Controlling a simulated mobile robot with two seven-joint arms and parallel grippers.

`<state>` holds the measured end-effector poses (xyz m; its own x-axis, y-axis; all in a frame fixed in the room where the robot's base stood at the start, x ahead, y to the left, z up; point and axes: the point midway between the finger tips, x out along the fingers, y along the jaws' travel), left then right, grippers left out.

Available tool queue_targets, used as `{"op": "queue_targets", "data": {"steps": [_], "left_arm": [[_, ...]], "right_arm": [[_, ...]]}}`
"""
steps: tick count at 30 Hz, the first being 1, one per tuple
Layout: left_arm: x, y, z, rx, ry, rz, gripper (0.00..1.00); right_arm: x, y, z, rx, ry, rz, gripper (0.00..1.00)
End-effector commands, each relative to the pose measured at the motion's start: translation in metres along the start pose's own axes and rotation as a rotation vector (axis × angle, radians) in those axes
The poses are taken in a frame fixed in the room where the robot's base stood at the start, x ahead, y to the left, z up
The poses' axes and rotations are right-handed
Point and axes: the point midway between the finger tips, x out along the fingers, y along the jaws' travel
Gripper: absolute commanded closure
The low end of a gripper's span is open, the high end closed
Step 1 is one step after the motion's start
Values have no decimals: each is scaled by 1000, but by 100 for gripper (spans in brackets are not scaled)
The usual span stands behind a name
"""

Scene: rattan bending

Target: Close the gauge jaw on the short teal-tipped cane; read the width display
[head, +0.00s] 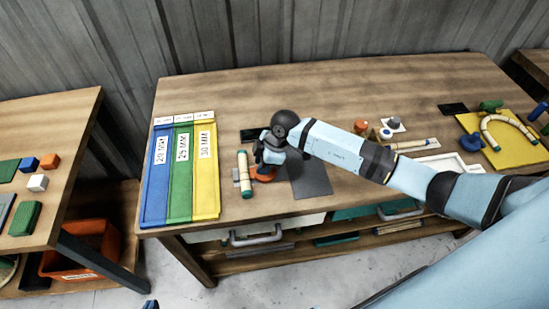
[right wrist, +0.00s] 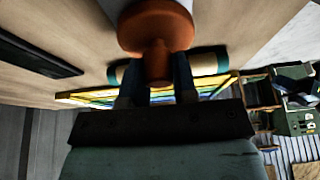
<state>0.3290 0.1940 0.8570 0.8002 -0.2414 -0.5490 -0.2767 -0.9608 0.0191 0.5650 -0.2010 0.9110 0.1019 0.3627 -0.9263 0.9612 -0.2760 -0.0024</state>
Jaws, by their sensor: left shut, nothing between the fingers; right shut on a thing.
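The short teal-tipped cane (head: 244,176) lies on the table right of the coloured trays, on or against small grey gauge parts (head: 236,174). My right gripper (head: 267,158) is just right of the cane, shut on the gauge's orange knob (head: 264,174). The right wrist view shows the orange knob (right wrist: 157,60) at the fingers, with the cane (right wrist: 208,64) partly hidden behind it. A flat black panel (head: 250,135), perhaps the width display, lies behind the cane; no reading is legible. The tip of my left gripper (head: 150,303) shows at the bottom edge, away from the table, shut and empty.
Blue (head: 155,190), green (head: 180,190) and yellow (head: 206,190) trays with millimetre labels stand at left. A dark grey mat (head: 310,178) lies right of the gauge, under my right arm. Small parts and a yellow board (head: 500,138) with a bent cane are further right.

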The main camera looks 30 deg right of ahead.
Motion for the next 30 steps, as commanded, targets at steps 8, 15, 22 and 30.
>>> {"op": "queue_targets", "data": {"steps": [8, 15, 22, 30], "left_arm": [[-1, 0, -2, 0, 2, 0, 100], [-1, 0, -1, 0, -1, 0, 100], [0, 0, 1, 0, -4, 0, 100], [1, 0, 3, 0, -3, 0, 100]], "right_arm": [[2, 0, -10, -2, 11, 2, 91], [2, 0, -10, -2, 10, 2, 48], [1, 0, -8, -1, 8, 2, 48], [-35, 1, -8, -3, 9, 6, 48]]}}
